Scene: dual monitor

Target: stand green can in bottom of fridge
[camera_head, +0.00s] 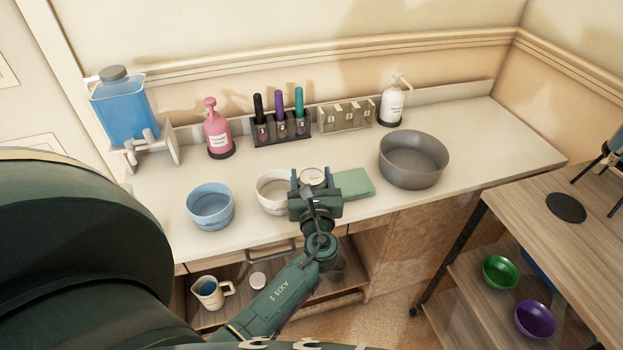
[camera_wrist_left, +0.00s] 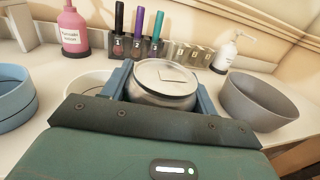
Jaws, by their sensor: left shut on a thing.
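My left gripper (camera_head: 312,178) is over the white counter, in the middle of the head view. It is shut on a round lidded jar (camera_head: 313,175), its fingers on either side. In the left wrist view the jar (camera_wrist_left: 165,82) has a pale flat lid with a small label and a clear or metallic-looking side. Its lower part is hidden by the gripper, so I cannot tell whether it touches the counter. I see no clearly green can and no fridge in either view. My right gripper is not in view.
A white bowl (camera_head: 271,196) and green cloth (camera_head: 354,184) lie close beside the gripper. A blue bowl (camera_head: 210,208) and grey pot (camera_head: 413,160) stand farther out. Bottles and a marker holder (camera_head: 282,133) line the back. Below, an open compartment holds a mug (camera_head: 208,293).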

